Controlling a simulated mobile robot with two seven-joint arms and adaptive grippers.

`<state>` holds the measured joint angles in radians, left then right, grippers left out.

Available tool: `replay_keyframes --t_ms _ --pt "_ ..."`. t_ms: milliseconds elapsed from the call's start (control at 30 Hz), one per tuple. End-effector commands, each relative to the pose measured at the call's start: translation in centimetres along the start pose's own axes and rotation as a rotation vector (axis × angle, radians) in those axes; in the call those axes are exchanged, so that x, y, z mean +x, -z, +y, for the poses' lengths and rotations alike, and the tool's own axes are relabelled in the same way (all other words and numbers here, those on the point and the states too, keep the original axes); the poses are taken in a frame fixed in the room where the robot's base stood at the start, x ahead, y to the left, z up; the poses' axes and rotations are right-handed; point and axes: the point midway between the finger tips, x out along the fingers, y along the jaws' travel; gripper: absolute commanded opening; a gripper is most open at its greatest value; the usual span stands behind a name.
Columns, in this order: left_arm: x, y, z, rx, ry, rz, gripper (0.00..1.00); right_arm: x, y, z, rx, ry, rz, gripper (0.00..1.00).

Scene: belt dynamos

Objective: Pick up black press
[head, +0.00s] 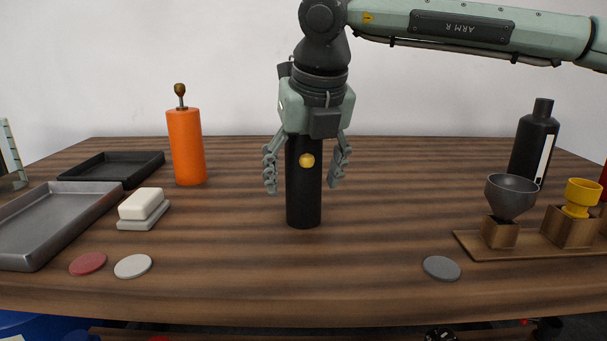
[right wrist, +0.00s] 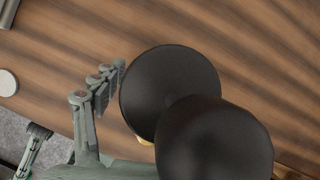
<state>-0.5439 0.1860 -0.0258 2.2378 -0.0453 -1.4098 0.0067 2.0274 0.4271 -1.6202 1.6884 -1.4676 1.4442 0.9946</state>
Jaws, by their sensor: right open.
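The black press (head: 304,196) is a tall black cylinder with a round gold mark, standing upright on the table's middle. My right gripper (head: 303,187) points down over it, open, with one finger on each side of its upper part. In the head view, gaps show between the fingers and the press; its top is hidden by the gripper. In the right wrist view, the press (right wrist: 160,85) shows from above as two overlapping dark round shapes, with one finger (right wrist: 95,100) to their left.
An orange press (head: 186,148) stands at the left, near a grey tray (head: 62,226), a black tray (head: 148,162) and a white block (head: 140,204). A black bottle (head: 531,145) and a wooden stand (head: 478,251) with funnels are right. Flat discs lie near the front edge.

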Motion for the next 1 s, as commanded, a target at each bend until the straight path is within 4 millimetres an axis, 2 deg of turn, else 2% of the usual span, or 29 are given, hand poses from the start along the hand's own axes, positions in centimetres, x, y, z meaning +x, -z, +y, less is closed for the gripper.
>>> replay_keyframes --t_ms 267,833,1000 --pt "0.16 0.01 0.05 0.000 -0.001 0.001 0.68 0.47 -0.01 0.00 0.000 0.000 -0.001 0.72" --pt "0.13 -0.01 0.04 0.001 -0.001 0.000 0.68 0.42 -0.02 -0.03 0.001 0.000 -0.001 0.02" --pt "0.10 0.00 0.04 0.001 -0.001 0.000 0.68 0.27 -0.14 -0.02 0.001 -0.001 -0.005 0.00"
